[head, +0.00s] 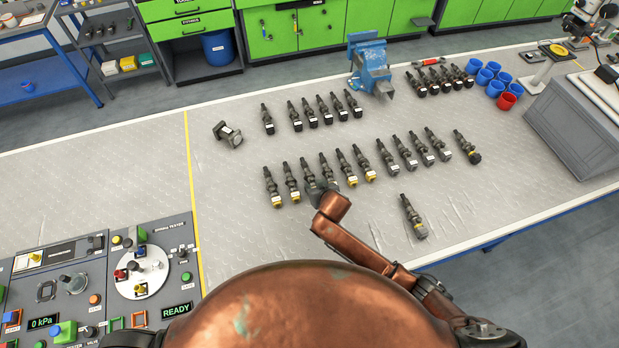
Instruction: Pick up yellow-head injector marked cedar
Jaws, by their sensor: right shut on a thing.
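A row of dark injectors with yellow heads lies on the grey bench mat near the middle of the head view. Visible ones include the leftmost injector (271,187), its neighbour (291,181) and the rightmost one (363,163). My right gripper (318,189) is over this row, shut on the third injector from the left (309,173). The gripper hides that injector's head. The white labels are too small to read, so I cannot tell which is marked cedar. My left gripper is not in view.
Black-head injectors (420,150) lie right of the row, with more (325,110) behind. A blue vise (370,66), blue cups (485,77) and a red cup (506,101) stand farther back. A control panel (130,270) fills the lower left. The mat's left side is mostly clear.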

